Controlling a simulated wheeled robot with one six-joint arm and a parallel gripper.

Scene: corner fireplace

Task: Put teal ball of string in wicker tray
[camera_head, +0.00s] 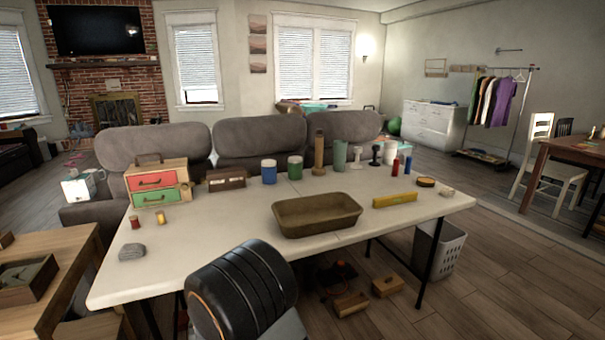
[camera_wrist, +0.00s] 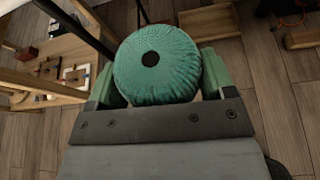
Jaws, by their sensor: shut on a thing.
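The teal ball of string (camera_wrist: 157,66) shows in the wrist view, round with a dark hole in its face. My gripper (camera_wrist: 158,80) is shut on it, with a green finger on each side. Wooden floor shows below and around it, so it is held off the table. The head view shows neither the ball nor the gripper's fingers. The wicker tray (camera_head: 317,229), a brown oblong with raised sides, stands on the white table near its front edge in the head view. It looks empty, though its near inner side is hidden.
The white table (camera_head: 225,210) has free room left of the tray. A yellow block (camera_head: 394,200) lies right of the tray. Canisters, including a blue one (camera_head: 269,172), stand behind it. A drawer box (camera_head: 157,183) and a grey stone (camera_head: 132,252) are at the left.

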